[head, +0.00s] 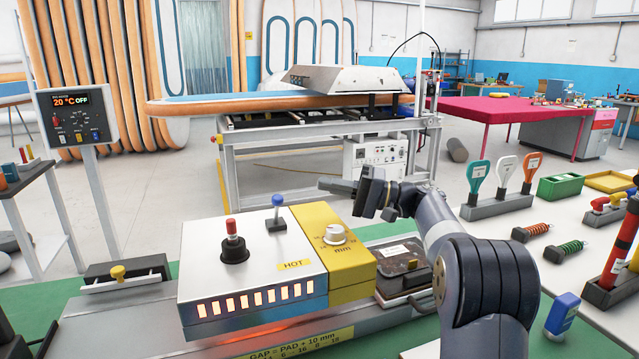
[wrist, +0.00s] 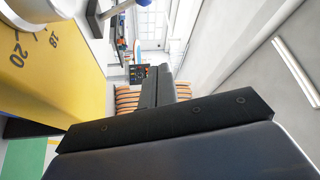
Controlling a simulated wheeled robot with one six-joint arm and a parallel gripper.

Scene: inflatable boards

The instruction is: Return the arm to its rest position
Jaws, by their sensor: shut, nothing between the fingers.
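My gripper (head: 332,185) is shut and empty. In the head view it is raised in the air above and behind the yellow block (head: 352,272) with the mm dial, pointing left. My dark arm reaches up to it from the lower right. In the wrist view the closed fingers (wrist: 157,88) point away from the camera, with the yellow block (wrist: 45,60) close on the left. No contact between gripper and block shows.
A white box marked HOT (head: 250,262) carries a red-topped lever (head: 232,240) and a blue-knobbed lever (head: 277,212), left of my gripper. A dark lidded block (head: 402,268) lies beside my forearm. Upright paddle tools (head: 505,175) stand to the right. Open air surrounds the gripper.

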